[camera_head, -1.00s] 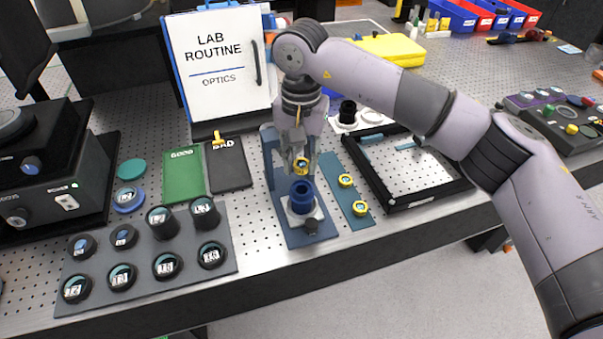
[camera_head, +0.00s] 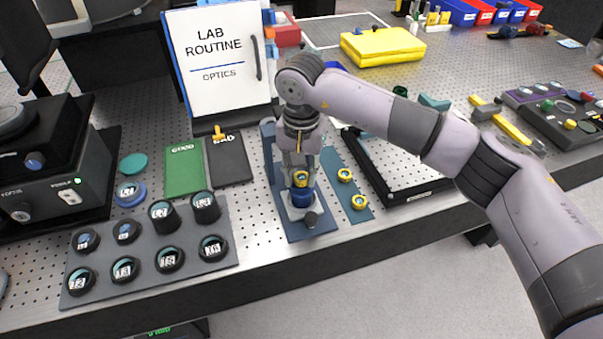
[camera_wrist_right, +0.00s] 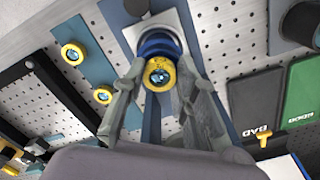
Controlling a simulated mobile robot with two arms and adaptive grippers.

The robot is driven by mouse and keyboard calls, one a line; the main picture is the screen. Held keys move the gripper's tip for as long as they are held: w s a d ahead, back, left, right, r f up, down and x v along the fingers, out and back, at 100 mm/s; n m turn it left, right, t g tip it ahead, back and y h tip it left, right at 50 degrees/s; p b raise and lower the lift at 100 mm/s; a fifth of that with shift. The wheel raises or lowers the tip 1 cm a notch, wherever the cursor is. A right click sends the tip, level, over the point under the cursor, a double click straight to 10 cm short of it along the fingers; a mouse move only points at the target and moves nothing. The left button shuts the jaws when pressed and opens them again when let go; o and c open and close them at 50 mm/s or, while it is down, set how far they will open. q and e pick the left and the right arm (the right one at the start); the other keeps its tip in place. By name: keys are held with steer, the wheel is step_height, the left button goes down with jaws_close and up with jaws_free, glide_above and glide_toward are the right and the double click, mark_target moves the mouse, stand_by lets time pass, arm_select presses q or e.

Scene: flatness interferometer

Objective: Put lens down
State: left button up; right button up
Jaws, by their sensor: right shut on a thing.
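My right gripper (camera_head: 300,176) is shut on a small yellow-ringed lens (camera_head: 300,179). It holds the lens at the top of a blue holder (camera_head: 301,197) on a blue-grey stand (camera_head: 312,231). In the right wrist view the lens (camera_wrist_right: 159,74) sits between the two fingertips, right by the blue holder (camera_wrist_right: 158,43). I cannot tell whether it rests fully in the holder. Two similar yellow-ringed lenses (camera_head: 345,174) (camera_head: 359,202) lie on a blue-grey strip (camera_head: 338,187) to the right of the stand. My left gripper is not in view.
A green GOOD pad (camera_head: 184,169) and a black BAD pad (camera_head: 230,160) lie left of the stand. A grey tray (camera_head: 215,264) holds several labelled black lenses. A black-framed plate (camera_head: 408,196) lies to the right. A lab routine board (camera_head: 219,62) stands behind.

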steer(key=shift+s+d+f+b, duration=0.15)
steer(key=shift+f+b, duration=0.1)
steer(key=shift+f, duration=0.2)
steer(key=shift+s+a+f+b, duration=0.1)
steer(key=shift+s+f+b, duration=0.1)
steer(key=shift+f, duration=0.2)
steer(key=o, duration=0.7)
steer(key=shift+o, duration=1.4)
steer(key=shift+w+f, duration=0.1)
steer(key=shift+w, duration=0.2)
